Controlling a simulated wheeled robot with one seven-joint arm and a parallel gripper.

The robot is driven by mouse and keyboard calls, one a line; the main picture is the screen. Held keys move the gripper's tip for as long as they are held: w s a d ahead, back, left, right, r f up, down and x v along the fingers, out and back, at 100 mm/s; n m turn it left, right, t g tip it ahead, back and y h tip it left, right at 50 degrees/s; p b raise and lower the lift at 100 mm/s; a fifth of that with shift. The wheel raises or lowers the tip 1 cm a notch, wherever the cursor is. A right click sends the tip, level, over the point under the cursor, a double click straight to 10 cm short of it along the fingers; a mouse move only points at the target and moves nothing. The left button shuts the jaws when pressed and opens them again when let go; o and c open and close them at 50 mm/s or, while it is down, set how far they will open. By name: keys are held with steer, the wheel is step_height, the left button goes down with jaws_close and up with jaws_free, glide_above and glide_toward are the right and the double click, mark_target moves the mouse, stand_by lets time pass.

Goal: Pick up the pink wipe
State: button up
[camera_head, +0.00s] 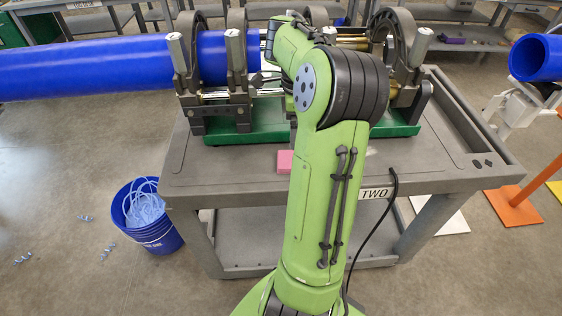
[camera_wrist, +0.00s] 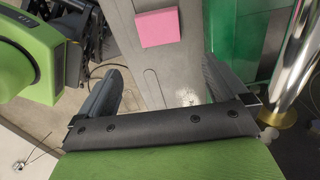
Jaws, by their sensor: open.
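The pink wipe (camera_head: 285,161) is a small flat square on the grey cart top (camera_head: 225,170), just in front of the green machine base. In the head view my green arm stands close to its right side. The wipe also shows whole in the wrist view (camera_wrist: 158,27), near the top middle. My gripper (camera_wrist: 160,88) is open, its two dark fingers apart with nothing between them. The wipe lies beyond the fingertips in that view, apart from them. The head view hides my gripper behind my arm.
The green-based fusion machine (camera_head: 215,130) with metal clamps holds a long blue pipe (camera_head: 100,66) behind the wipe. A blue bucket (camera_head: 155,235) stands on the floor at left. Another blue pipe (camera_head: 540,58) is at right. The cart's front left top is clear.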

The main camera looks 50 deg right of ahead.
steer(key=b, duration=0.2)
glide_above(287, 161)
steer(key=d, duration=0.2)
steer(key=f, duration=0.4)
steer(key=s+f, duration=0.1)
steer(key=f, duration=0.1)
step_height(287, 161, down, 6)
steer(key=shift+w+a+r+b, duration=0.1)
steer(key=shift+r+b, duration=0.15)
steer(key=shift+b, duration=0.8)
steer(key=shift+r, duration=0.1)
steer(key=c, duration=0.9)
